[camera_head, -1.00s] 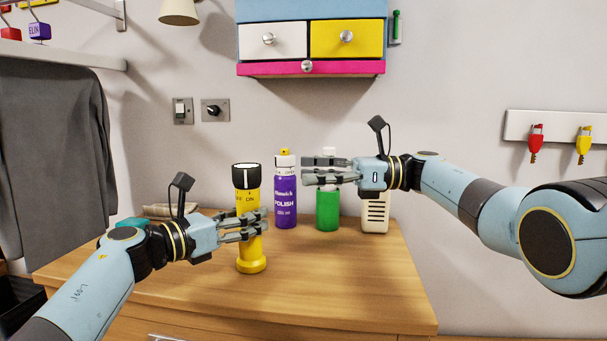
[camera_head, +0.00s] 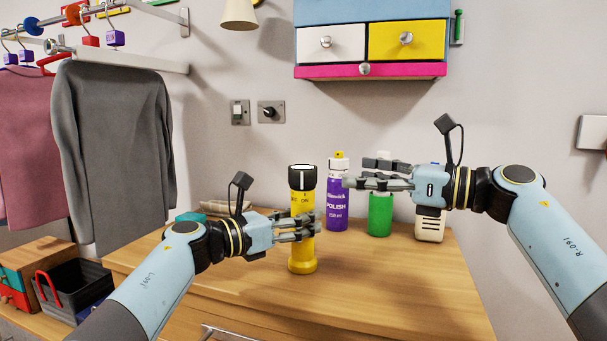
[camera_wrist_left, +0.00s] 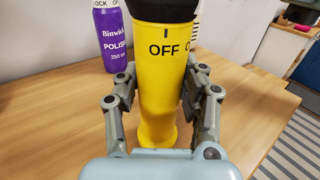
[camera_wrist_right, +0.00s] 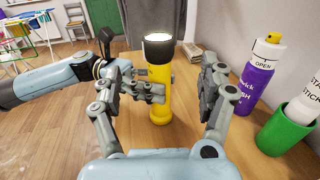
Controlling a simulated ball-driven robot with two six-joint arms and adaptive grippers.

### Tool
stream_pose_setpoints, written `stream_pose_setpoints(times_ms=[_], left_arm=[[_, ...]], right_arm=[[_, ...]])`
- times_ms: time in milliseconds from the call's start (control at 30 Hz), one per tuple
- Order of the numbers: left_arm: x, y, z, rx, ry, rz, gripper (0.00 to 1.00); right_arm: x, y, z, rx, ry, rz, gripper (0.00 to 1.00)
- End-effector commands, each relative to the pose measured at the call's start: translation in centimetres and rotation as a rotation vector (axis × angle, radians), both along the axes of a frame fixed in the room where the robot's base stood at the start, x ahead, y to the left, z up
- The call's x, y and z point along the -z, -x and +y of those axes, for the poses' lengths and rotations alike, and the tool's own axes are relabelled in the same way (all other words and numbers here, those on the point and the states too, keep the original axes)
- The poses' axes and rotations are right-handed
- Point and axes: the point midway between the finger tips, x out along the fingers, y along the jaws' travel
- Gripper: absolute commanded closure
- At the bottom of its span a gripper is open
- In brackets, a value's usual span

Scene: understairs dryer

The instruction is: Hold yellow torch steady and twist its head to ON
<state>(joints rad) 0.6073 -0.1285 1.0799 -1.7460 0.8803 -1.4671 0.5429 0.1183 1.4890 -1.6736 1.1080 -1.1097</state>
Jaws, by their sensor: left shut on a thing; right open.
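The yellow torch (camera_head: 302,258) stands upright on the wooden top, its black head (camera_head: 302,178) uppermost with a white line. ON shows on the body under the head in the head view; OFF faces the left wrist view on the yellow collar (camera_wrist_left: 165,35). My left gripper (camera_head: 312,224) is shut around the torch body, a finger on each side. My right gripper (camera_head: 352,176) is open and empty, to the right of the torch head and apart from it. The right wrist view shows the pale lens on the torch head (camera_wrist_right: 158,42) beyond the open fingers.
A purple polish bottle (camera_head: 337,208), a green container (camera_head: 380,214) and a cream box (camera_head: 430,226) stand right of and behind the torch. Drawers (camera_head: 370,42) hang on the wall above. The wooden top (camera_head: 390,290) is clear in front.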

Motion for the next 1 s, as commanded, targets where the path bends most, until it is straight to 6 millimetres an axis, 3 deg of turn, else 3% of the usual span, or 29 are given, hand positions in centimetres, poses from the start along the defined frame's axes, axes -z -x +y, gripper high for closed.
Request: stream_pose_setpoints(times_ms=[167, 600, 800, 1000], left_arm=[[0.0, 0.0, 0.0, 0.0, 0.001, -0.001, 1.0], [0.0, 0.0, 0.0, 0.0, 0.0, -0.001, 1.0], [0.0, 0.0, 0.0, 0.0, -0.001, -0.001, 1.0], [0.0, 0.0, 0.0, 0.0, -0.001, -0.001, 1.0]], right_arm=[[0.8, -0.7, 1.6, -0.001, -0.004, 0.016, 0.24], [0.8, -4.9, 9.0, -0.003, -0.002, 0.016, 0.24], [0.8, -5.6, 10.3, -0.002, 0.0, 0.015, 0.24], [0.8, -5.7, 10.4, -0.002, 0.0, 0.015, 0.24]])
